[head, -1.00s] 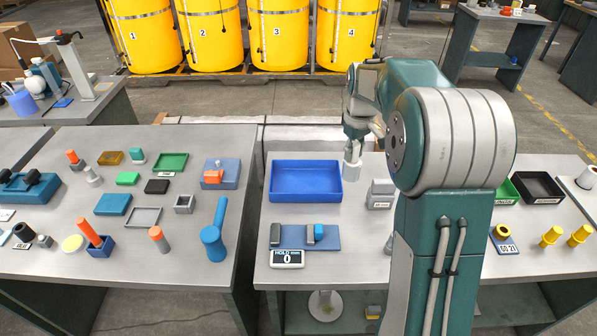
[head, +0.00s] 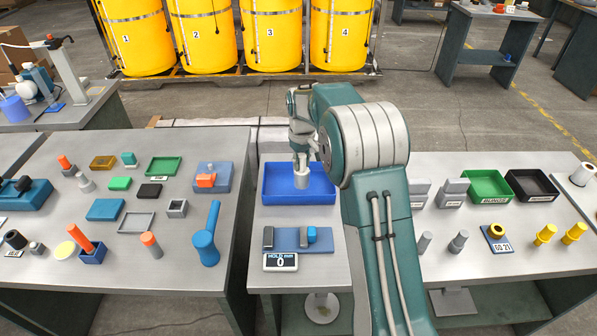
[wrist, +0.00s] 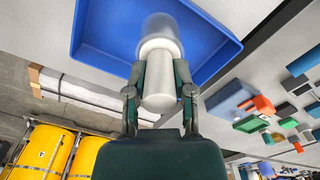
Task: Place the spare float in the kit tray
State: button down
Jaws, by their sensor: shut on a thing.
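The spare float (head: 302,183) is a pale grey-white stepped cylinder with a wide end and a narrower neck. My gripper (head: 301,160) is shut on it and holds it upright over the blue kit tray (head: 270,197). In the wrist view the two fingers of my gripper (wrist: 160,88) close on the neck of the float (wrist: 158,62), with the blue tray (wrist: 95,30) behind its wide end. I cannot tell whether the float's lower end touches the tray floor. The tray looks otherwise empty.
A blue fixture (head: 289,240) and a small display (head: 281,262) reading 0 sit in front of the tray. Grey blocks (head: 452,190), a green bin (head: 487,185) and a black bin (head: 532,184) stand to the right. The left table (head: 130,270) holds many small parts.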

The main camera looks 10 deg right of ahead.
jog(key=shift+w+a+f, duration=0.1)
jog(key=shift+a+f, duration=0.1)
jog(key=shift+f, duration=0.45)
jog(key=shift+w+a+f, duration=0.1)
jog(key=shift+a+f, duration=0.1)
jog(key=shift+f, duration=0.45)
jog(key=shift+a+f, duration=0.2)
jog(key=shift+f, duration=0.45)
jog(key=shift+c, duration=2.3)
grip_release()
jog(key=shift+d+f, duration=0.1)
jog(key=shift+d, duration=0.05)
